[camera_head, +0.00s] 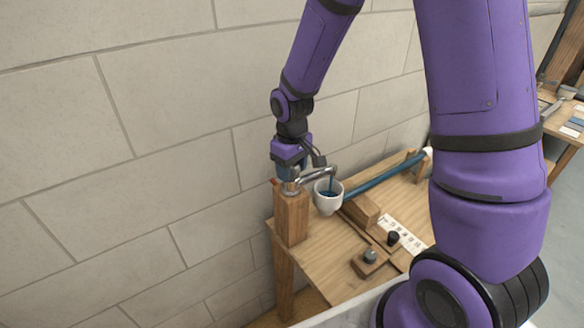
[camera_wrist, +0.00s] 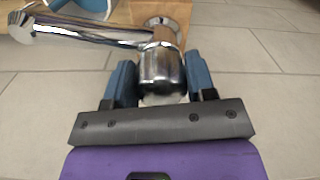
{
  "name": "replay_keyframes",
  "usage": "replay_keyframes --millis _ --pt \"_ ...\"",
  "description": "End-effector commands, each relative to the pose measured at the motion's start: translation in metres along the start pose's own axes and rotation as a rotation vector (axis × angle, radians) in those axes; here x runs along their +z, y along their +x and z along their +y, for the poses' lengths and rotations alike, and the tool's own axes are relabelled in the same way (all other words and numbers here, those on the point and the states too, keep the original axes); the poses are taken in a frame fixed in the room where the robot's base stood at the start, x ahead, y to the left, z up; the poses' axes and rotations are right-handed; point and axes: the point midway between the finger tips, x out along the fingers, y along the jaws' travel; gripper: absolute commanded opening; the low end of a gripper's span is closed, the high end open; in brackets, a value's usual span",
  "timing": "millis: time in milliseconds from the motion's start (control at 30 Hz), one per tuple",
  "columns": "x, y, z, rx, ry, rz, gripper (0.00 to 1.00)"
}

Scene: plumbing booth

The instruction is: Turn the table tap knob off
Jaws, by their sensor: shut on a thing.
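The table tap (camera_head: 318,173) is a chrome spout on top of a wooden post (camera_head: 291,217) at the table's left end. Blue water runs from its spout into a white cup (camera_head: 328,203). In the wrist view, the round chrome knob (camera_wrist: 161,70) sits between the two blue fingers of my gripper (camera_wrist: 161,84). My gripper is shut on the knob. In the head view my gripper (camera_head: 290,176) is above the post and mostly hides the knob. The spout (camera_wrist: 85,30) reaches to the left in the wrist view.
The wooden table (camera_head: 327,262) carries a long blue pipe (camera_head: 380,177), a wooden block (camera_head: 361,211), a small dark knob (camera_head: 393,238), a block with a grey knob (camera_head: 370,257) and a printed white strip (camera_head: 405,236). A stone-block wall (camera_head: 170,130) stands close behind.

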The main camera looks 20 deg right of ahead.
Motion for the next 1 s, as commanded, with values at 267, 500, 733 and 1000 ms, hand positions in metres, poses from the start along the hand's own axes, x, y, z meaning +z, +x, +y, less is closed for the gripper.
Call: replay_keyframes --millis 267,500,733,1000 --pt "-0.0006 -0.0003 -0.0012 0.0 0.219 0.001 0.27" --pt "-0.0007 -0.0003 -0.0014 0.0 0.345 0.001 0.27" --pt "-0.0006 -0.0003 -0.001 0.0 0.402 0.001 0.27" --pt "-0.0007 -0.0003 -0.0011 0.0 0.416 0.001 0.27"
